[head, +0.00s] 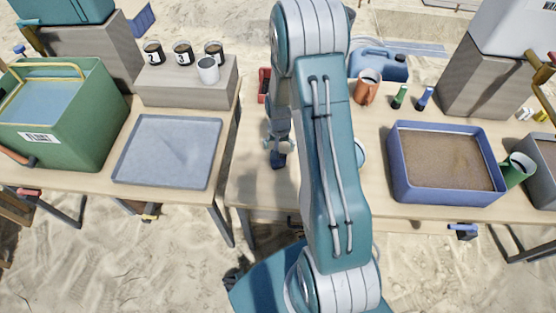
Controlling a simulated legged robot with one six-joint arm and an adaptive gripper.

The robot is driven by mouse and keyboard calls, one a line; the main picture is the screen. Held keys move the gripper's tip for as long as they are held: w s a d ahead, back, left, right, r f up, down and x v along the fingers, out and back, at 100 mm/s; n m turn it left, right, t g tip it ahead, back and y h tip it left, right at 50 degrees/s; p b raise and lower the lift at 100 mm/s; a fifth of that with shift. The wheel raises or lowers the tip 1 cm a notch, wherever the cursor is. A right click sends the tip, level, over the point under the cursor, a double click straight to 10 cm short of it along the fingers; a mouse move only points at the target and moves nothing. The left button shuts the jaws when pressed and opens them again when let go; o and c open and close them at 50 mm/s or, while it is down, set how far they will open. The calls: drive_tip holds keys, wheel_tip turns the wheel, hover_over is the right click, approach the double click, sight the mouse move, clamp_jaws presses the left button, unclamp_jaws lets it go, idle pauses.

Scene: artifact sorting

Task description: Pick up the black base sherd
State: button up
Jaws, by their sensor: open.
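I cannot make out the black base sherd for certain in the head view; my arm hides a strip of the middle table (255,187). My gripper (277,158) is small in the picture, left of my arm's large links, pointing down over the left part of that table. Its dark end is low over the tabletop, and I cannot tell whether it touches anything. My gripper is open, and I see nothing held in it.
A grey tray (168,150) lies on the left table beside a green crate (75,125). Numbered black cups (182,53) and a white cup (208,70) stand on a block. Right are a blue sand-filled box (445,193), an orange mug (367,88) and a green mug (516,169).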

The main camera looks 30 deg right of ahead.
wheel_tip(320, 180, down, 5)
drive_tip(key=shift+w+a+f, duration=0.1)
drive_tip(key=shift+a, duration=0.05)
drive_tip(key=c, duration=0.9)
drive_tip(key=shift+r, duration=0.65)
drive_tip(key=s+d+r, duration=0.7)
drive_tip(key=s+r, duration=0.4)
drive_tip(key=shift+s+d+r, duration=0.35)
drive_tip(key=shift+s+r, duration=0.05)
